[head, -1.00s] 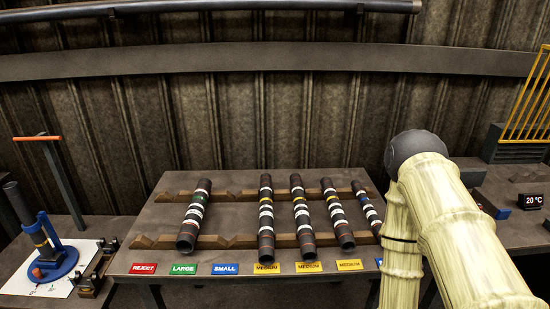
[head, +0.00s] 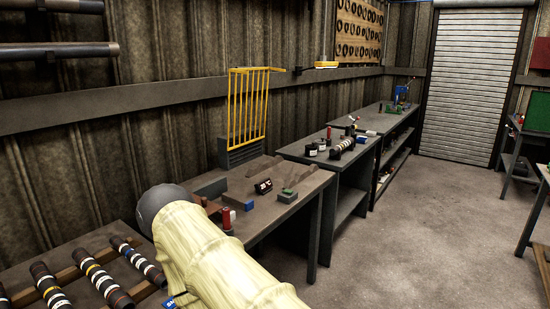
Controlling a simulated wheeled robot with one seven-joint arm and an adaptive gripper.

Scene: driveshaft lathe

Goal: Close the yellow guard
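The yellow guard (head: 249,105) is a barred grille standing upright at the back of a dark workbench, near the wall, in the head view. Its lower part meets a grey ribbed block (head: 241,153). The guard looks raised, with the bench top in front of it uncovered. My arm, cream with a dark grey joint cap, fills the lower middle of the view, left of and nearer than the guard. My gripper is not in view.
Striped shafts (head: 100,281) lie on a rack at lower left. More benches (head: 350,160) line the wall. Open concrete floor (head: 420,225) lies to the right.

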